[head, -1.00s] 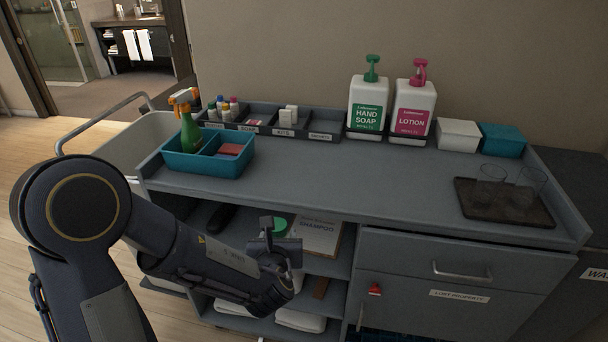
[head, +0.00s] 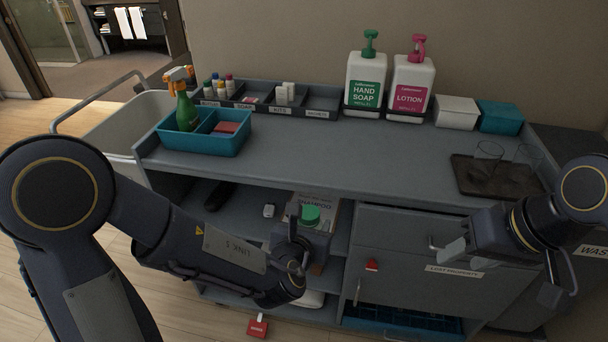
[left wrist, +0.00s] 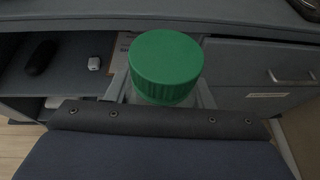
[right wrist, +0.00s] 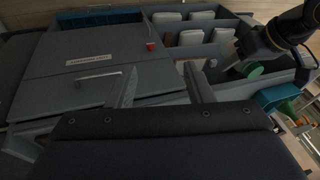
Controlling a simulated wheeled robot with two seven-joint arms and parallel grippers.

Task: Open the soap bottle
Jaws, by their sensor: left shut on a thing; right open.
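A bottle with a ribbed green screw cap (head: 310,214) is held in front of the cart's open shelves. The cap is on; it fills the middle of the left wrist view (left wrist: 166,65), with little of the bottle body visible below it. My left gripper (head: 296,240) is shut on the bottle, below the cap. The cap also shows in the right wrist view (right wrist: 254,70). My right gripper (head: 443,248) is open and empty in front of the drawer, to the right of the bottle and apart from it. Its two fingers show in the right wrist view (right wrist: 158,90).
Hand soap (head: 366,82) and lotion (head: 411,88) pump bottles stand at the back of the countertop. A teal caddy (head: 176,143) holds a spray bottle (head: 187,112). A dark tray (head: 468,184) with glasses is at right. The drawer front and cabinet (head: 400,262) stand behind my grippers.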

